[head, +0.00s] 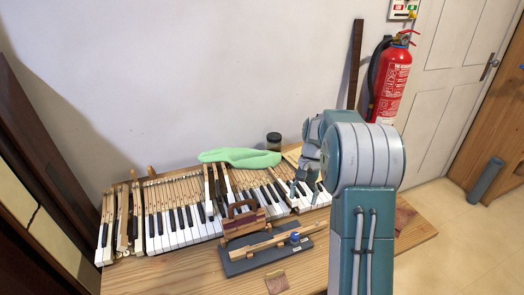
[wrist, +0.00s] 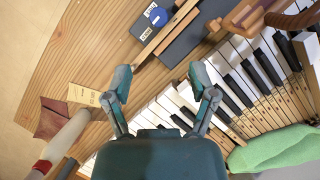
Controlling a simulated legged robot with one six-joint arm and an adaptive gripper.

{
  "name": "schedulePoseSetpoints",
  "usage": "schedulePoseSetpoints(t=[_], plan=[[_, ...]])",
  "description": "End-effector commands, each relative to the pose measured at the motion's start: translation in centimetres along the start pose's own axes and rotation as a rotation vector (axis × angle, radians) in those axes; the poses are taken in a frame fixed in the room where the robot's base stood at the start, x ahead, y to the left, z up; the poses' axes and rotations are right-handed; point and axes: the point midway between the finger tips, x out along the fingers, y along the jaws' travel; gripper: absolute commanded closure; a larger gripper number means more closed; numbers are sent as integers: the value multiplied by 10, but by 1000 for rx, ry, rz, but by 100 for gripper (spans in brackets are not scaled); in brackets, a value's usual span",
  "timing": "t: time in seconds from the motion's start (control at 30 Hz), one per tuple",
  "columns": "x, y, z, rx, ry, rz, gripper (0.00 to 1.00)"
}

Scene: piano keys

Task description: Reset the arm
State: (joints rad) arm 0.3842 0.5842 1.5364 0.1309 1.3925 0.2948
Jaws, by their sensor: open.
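My arm reaches out over the right part of the wooden table in the head view. My gripper (wrist: 163,84) shows in the wrist view with its two fingers spread apart and nothing between them. In the head view the gripper (head: 304,188) is small and partly hidden by my arm, above the right end of the piano keys. The piano keys (head: 176,228) lie in a row along the table; they also show in the wrist view (wrist: 245,75), beside and below the right finger.
A dark board (head: 240,266) holds a key and a blue round piece (head: 295,237). A green cloth (head: 240,157) and a jar (head: 273,141) are behind the keys. A red extinguisher (head: 391,82) hangs by the door. Sandpaper (wrist: 84,95) lies on the table (wrist: 100,45).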

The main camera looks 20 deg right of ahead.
Motion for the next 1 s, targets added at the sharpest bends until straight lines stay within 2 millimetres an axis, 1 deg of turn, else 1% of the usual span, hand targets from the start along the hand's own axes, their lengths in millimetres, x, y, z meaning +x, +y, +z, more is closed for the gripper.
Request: schedulePoseSetpoints(t=[0.13,0.17,0.27,0.4,0.6,0.8,1.0], plan=[[-4,-1,5,-9,12,0,26],[-6,-2,8,-16,21,0,26],[-21,-7,30,-60,71,0,26],[-42,-13,72,-142,167,-1,26],[-62,-15,131,-262,303,-3,26],[-69,-9,187,-385,437,-7,26],[-65,2,238,-505,570,-15,26]])
